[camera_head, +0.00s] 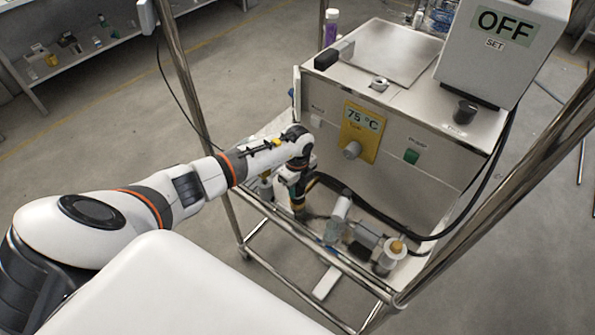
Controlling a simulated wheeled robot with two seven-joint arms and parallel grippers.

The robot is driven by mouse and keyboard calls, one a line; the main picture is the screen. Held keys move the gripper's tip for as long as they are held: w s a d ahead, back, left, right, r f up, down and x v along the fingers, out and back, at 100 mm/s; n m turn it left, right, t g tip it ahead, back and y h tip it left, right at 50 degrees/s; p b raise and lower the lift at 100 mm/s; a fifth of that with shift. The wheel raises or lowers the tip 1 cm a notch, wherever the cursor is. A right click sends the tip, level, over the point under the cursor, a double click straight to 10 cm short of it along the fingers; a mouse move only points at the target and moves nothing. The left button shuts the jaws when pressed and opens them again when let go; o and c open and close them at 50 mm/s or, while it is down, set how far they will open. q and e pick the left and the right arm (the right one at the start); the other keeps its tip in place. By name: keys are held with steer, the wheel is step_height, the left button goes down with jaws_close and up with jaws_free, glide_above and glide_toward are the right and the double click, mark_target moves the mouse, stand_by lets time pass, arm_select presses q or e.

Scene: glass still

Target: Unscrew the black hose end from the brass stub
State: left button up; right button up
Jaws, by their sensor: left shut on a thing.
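My left arm reaches in from the left, and its gripper (298,204) points down at the front of the steel frame. The gripper is shut on the black hose end, which is mostly hidden by the fingers and wrist. The black hose (338,185) leaves the gripper to the right and runs in front of the bath unit. I cannot make out the brass stub clearly, nor whether the hose end is still on it. My right gripper is not in view.
A bath unit (400,170) with a 75 °C display (362,117) stands behind the gripper. A grey box (505,50) reading OFF is on top. Glassware (390,255) sits at the right of the lower shelf. Steel posts (188,85) rise left and right.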

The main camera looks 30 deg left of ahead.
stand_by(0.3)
arm_select(q)
steer(key=shift+r+n+p, duration=0.1)
steer(key=shift+n+p, duration=0.45)
steer(key=shift+n, duration=0.35)
steer(key=n+p, duration=0.3)
steer(key=n, duration=0.3)
steer(key=shift+n+p, duration=0.5)
steer(key=shift+n, duration=0.7)
